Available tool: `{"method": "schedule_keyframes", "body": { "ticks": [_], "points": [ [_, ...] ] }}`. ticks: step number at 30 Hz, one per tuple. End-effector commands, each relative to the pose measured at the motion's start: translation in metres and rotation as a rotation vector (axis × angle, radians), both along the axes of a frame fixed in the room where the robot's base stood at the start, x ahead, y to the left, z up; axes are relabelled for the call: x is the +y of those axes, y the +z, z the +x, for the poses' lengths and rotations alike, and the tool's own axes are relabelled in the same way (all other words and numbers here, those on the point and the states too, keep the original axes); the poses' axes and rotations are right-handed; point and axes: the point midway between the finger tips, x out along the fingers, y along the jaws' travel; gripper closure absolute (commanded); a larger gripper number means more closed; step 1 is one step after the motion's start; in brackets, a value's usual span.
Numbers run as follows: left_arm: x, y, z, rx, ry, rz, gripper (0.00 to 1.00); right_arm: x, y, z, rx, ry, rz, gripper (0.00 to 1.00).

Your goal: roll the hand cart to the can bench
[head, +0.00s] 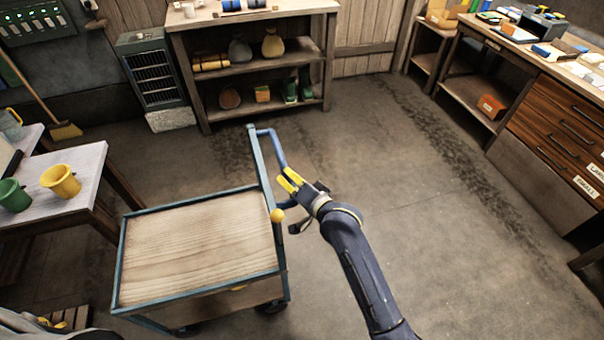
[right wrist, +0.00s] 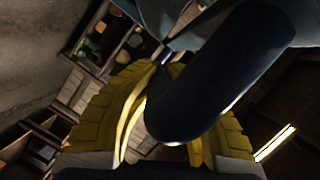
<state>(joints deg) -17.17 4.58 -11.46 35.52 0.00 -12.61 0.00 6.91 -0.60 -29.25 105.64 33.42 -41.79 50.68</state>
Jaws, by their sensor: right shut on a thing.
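The hand cart (head: 200,245) has a bare pale wooden deck in a blue metal frame and stands on the floor, left of centre. A blue handle (head: 272,148) rises at its right side, with a yellow ball knob (head: 277,215) near the corner. My right gripper (head: 290,183) is shut on the handle. In the right wrist view the dark blue handle tube (right wrist: 215,75) lies between the yellow fingers. A pale bench (head: 82,165) at the left edge carries a green can (head: 14,196) and a yellow can (head: 60,180). My left gripper is not visible.
A shelf unit (head: 255,100) with jars and boots and a grey heater (head: 152,75) stand at the back. A broom (head: 65,130) leans at left. A drawer bench (head: 560,125) stands at right. Open floor lies between the cart and the drawer bench.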

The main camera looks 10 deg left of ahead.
Motion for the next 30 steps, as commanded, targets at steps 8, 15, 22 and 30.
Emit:
{"method": "schedule_keyframes", "body": {
  "ticks": [8,15,22,30],
  "points": [
    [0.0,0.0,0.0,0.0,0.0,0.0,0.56,0.01,-0.005,-0.006,0.007,0.002,-0.007,1.0],
    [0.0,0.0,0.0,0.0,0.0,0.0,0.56,0.012,-0.005,-0.007,0.009,0.006,-0.006,1.0],
    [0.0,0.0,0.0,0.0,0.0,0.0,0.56,0.013,-0.004,-0.007,0.008,0.006,-0.004,0.73],
    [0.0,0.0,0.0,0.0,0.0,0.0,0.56,0.011,-0.002,-0.005,0.003,0.002,-0.002,0.57]
  ]
}}
